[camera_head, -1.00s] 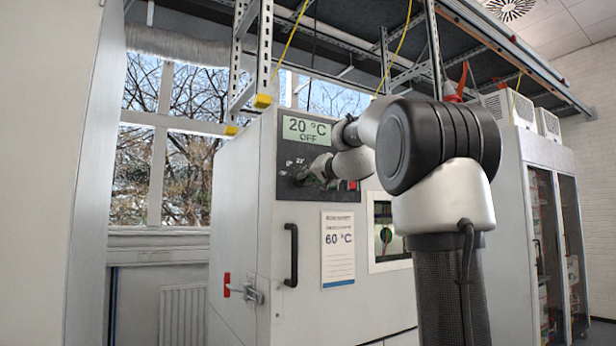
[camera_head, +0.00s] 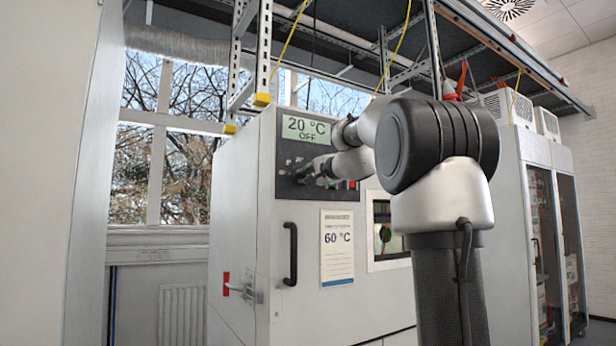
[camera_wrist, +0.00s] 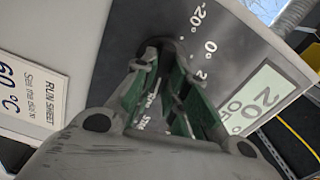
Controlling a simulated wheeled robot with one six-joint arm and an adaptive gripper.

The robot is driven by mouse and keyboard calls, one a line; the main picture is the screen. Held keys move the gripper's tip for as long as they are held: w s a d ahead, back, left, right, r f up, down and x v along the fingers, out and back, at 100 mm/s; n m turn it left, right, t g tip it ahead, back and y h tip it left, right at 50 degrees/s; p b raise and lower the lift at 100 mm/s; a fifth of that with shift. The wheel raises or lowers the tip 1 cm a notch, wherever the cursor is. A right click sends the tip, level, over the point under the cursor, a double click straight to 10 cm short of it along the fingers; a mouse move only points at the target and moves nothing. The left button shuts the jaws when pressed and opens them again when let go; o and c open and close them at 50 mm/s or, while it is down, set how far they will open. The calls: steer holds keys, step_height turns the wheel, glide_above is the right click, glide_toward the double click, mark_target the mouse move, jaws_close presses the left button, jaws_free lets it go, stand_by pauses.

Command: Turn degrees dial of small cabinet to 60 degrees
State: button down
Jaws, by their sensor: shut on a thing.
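The small cabinet (camera_head: 240,200) is a light grey box with a dark control panel (camera_head: 288,160). Its display (camera_head: 306,129) reads 20 °C OFF. The degrees dial (camera_wrist: 158,46) is a dark knob on the panel, largely hidden by my fingers. Printed marks -20°, 0° and part of a further one curve beside it in the wrist view. My gripper (camera_wrist: 158,62) is shut on the dial, with green pads showing on its fingers. In the head view my gripper (camera_head: 312,172) is at the panel below the display. The dial's pointer cannot be made out.
A run sheet (camera_head: 337,248) reading 60 °C is on the cabinet front. A black handle (camera_head: 291,254) and a red latch (camera_head: 227,284) are at its left. A glass-doored cabinet (camera_head: 550,220) stands at the right. Metal racking (camera_head: 265,50) hangs above.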

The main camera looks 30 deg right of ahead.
stand_by(0.6)
steer(key=c, duration=1.4)
jaws_free()
steer(key=shift+c, duration=0.2)
steer(key=s, duration=1.2)
steer(key=shift+d, duration=0.2)
